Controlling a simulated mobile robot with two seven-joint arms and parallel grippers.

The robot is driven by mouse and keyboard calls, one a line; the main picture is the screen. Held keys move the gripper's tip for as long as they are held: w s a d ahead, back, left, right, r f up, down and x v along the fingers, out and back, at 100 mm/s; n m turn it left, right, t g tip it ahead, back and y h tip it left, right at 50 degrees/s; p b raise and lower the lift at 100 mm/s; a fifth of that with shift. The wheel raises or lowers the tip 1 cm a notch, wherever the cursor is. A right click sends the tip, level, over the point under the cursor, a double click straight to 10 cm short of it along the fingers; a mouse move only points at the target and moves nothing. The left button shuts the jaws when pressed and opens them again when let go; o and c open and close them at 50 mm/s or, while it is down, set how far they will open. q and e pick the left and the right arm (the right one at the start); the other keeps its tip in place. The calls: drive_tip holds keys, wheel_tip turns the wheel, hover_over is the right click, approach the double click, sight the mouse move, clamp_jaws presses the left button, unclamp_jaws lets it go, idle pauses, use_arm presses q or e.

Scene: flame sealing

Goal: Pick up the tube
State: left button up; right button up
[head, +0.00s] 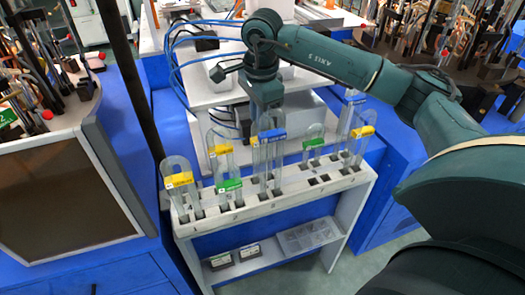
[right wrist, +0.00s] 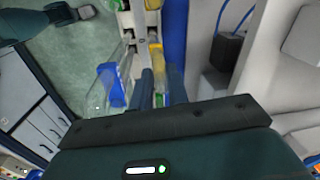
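Several clear glass tubes with coloured labels stand in a white rack (head: 235,216) in the head view. A blue-labelled tube (head: 272,136) stands near the rack's middle. My right gripper (head: 268,106) is pointing down at its upper end, very close to it. In the right wrist view my right gripper's two fingers (right wrist: 161,88) are a small gap apart, with yellow and green showing between them. Whether glass is between them cannot be told. My left gripper is not in view.
Yellow-labelled tubes stand at the rack's left (head: 179,180) and right (head: 362,131); a green-labelled tube (head: 229,185) is near its front. Some rack holes at the right front are empty. Small boxes and a clear tray (head: 308,237) sit on the lower shelf. Blue cables (head: 178,45) hang behind.

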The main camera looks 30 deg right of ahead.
clamp_jaws()
wheel_tip(320, 180, up, 10)
drive_tip(key=b, duration=0.1)
idle(0.5)
idle(1.0)
